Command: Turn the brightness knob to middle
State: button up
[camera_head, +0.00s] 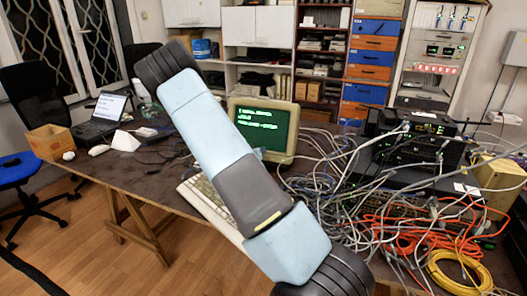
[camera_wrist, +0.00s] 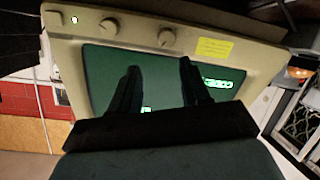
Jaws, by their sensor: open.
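The beige monitor (camera_head: 291,135) with a green lit screen stands on the table. In the wrist view the monitor (camera_wrist: 245,58) appears roughly upside down and fills the upper half. Two round knobs, one at left (camera_wrist: 109,27) and one at right (camera_wrist: 166,38), sit on its bezel. I cannot tell which is the brightness knob or read their settings. My gripper (camera_wrist: 159,65) is open and empty, its two dark fingers in front of the screen, pointing toward the bezel near the right knob. In the head view my arm hides the gripper and the knobs.
A keyboard (camera_head: 208,204) lies on the table (camera_head: 150,185), partly behind my arm. Tangled cables (camera_head: 345,185) and stacked network gear (camera_head: 418,140) crowd the right. A laptop (camera_head: 104,112) and a cardboard box (camera_head: 50,142) are at the left.

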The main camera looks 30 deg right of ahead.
jog(key=s+a+r, duration=0.3)
jog(key=s+r, duration=0.6)
jog(key=s, duration=0.3)
jog(key=shift+s+a, duration=0.25)
jog(key=shift+s, duration=0.1)
